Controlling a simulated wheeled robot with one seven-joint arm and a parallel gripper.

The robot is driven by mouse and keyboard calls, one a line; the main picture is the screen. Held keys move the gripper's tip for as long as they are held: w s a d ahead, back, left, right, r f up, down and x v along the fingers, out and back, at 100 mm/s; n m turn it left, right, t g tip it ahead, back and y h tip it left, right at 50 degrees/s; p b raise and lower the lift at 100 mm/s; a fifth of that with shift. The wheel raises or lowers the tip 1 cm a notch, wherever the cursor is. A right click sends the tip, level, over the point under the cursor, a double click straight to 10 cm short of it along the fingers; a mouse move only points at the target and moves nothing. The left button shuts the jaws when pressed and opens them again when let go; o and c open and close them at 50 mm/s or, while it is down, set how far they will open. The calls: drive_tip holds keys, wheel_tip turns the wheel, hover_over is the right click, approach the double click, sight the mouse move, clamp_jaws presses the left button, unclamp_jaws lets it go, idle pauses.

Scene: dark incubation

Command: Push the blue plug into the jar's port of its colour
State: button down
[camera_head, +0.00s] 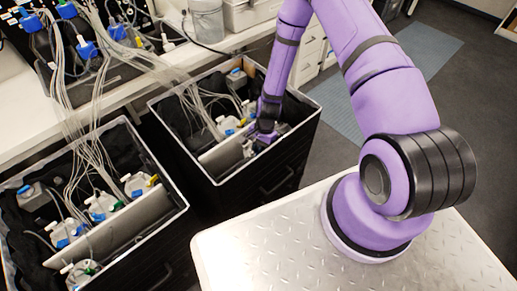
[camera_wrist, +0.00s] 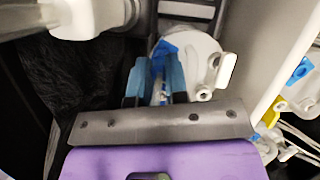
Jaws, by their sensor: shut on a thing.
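My gripper (camera_wrist: 157,78) reaches down into the right-hand black bin; in the head view it (camera_head: 262,138) is low among the jars and tubes. Its two blue-grey fingers are shut on the blue plug (camera_wrist: 163,48), with a clear tube running back between them. The white jar (camera_wrist: 203,52) lies just beyond and to the right of the fingertips, with small ports on its right side. The plug's tip overlaps the jar's left edge in the wrist view. I cannot tell whether it is in a port, as the fingers hide the contact.
The right bin's rim (camera_head: 213,184) surrounds the arm, and a pale divider (camera_head: 222,154) stands inside it. Several tubes hang into both bins. Another jar with blue and yellow fittings (camera_wrist: 271,111) is at the right of the wrist view. The left bin (camera_head: 166,180) holds several jars.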

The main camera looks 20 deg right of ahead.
drive_tip(key=shift+f, duration=0.8)
idle(0.4)
drive_tip(key=c, duration=1.1)
unclamp_jaws()
drive_tip(key=shift+o, duration=0.2)
drive_tip(key=shift+w+r, duration=0.1)
drive_tip(key=shift+w+r, duration=0.1)
drive_tip(key=shift+r, duration=0.15)
drive_tip(key=v, duration=1)
drive_tip(key=shift+s+d, duration=0.2)
drive_tip(key=shift+s, duration=0.05)
drive_tip(key=shift+r, duration=0.1)
